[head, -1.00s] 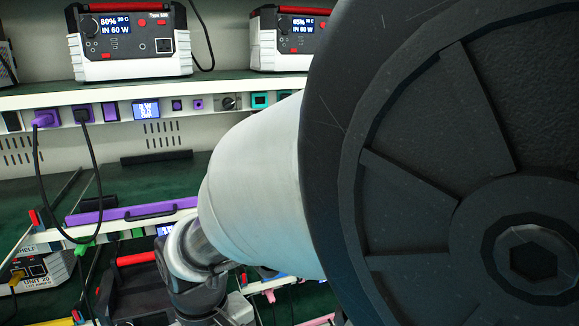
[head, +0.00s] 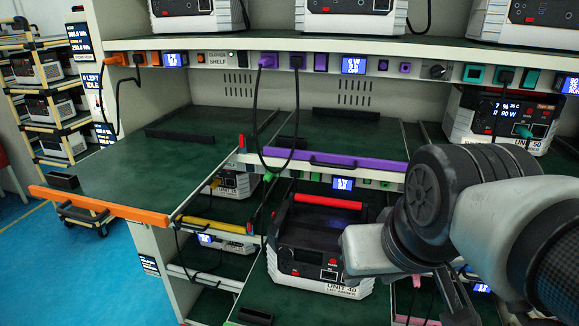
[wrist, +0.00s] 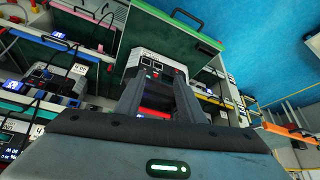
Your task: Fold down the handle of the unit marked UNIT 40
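UNIT 40 (head: 322,248) is a black and white box with a dark front panel and a label low on its front. It sits on a green-topped lower shelf. Its red handle bar (head: 328,201) shows along the top rear; I cannot tell its exact angle. In the wrist view, a white-fronted unit (wrist: 157,67), seemingly the same one, lies beyond my gripper (wrist: 158,100). The two dark fingers are apart, with a red bar (wrist: 156,113) visible between them, not visibly clamped. In the head view my arm comes from the right beside the unit and its fingertips are hidden.
A shelf with a purple front edge (head: 340,161) lies above and behind the unit. A shelf with an orange edge (head: 98,205) juts out at left. Black cables (head: 256,130) hang above the unit. Blue floor (head: 70,270) is open at left.

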